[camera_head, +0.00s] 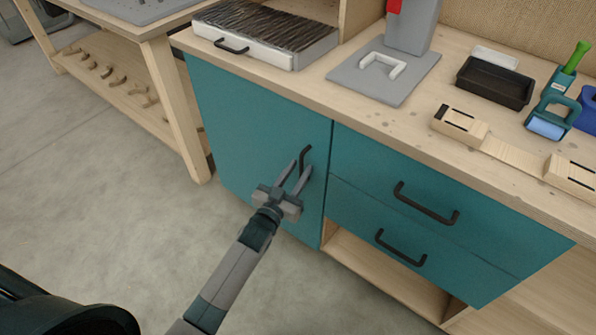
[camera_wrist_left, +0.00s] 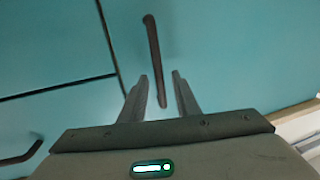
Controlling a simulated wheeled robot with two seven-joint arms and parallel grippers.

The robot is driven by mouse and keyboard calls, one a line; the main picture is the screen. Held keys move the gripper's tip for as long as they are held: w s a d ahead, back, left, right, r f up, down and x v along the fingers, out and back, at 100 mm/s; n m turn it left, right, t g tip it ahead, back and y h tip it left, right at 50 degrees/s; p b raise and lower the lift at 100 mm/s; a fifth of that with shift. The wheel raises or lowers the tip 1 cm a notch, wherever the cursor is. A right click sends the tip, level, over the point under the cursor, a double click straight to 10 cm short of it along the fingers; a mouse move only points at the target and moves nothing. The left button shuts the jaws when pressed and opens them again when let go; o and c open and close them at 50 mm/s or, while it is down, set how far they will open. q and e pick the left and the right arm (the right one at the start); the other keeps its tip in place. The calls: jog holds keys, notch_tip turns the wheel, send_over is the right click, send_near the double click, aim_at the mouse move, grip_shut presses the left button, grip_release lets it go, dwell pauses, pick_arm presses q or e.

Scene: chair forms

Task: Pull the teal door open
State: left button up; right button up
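The teal door (camera_head: 255,120) is the left front of the workbench cabinet and looks shut. Its black bar handle (camera_head: 306,157) sits near its right edge. My left gripper (camera_head: 298,172) is open in front of the door, its two fingers pointing at the handle. In the left wrist view the handle (camera_wrist_left: 153,50) runs from above down to between the fingertips (camera_wrist_left: 160,82). I cannot tell whether the fingers touch it. My right gripper is in neither view.
Two teal drawers with black handles, an upper one (camera_head: 425,203) and a lower one (camera_head: 400,247), are right of the door. An open wooden shelf (camera_head: 385,275) lies below them. A wooden table (camera_head: 170,75) stands at left. The floor (camera_head: 90,190) before the door is clear.

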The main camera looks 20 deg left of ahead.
pick_arm(q)
jog(key=shift+c, duration=0.2)
grip_shut()
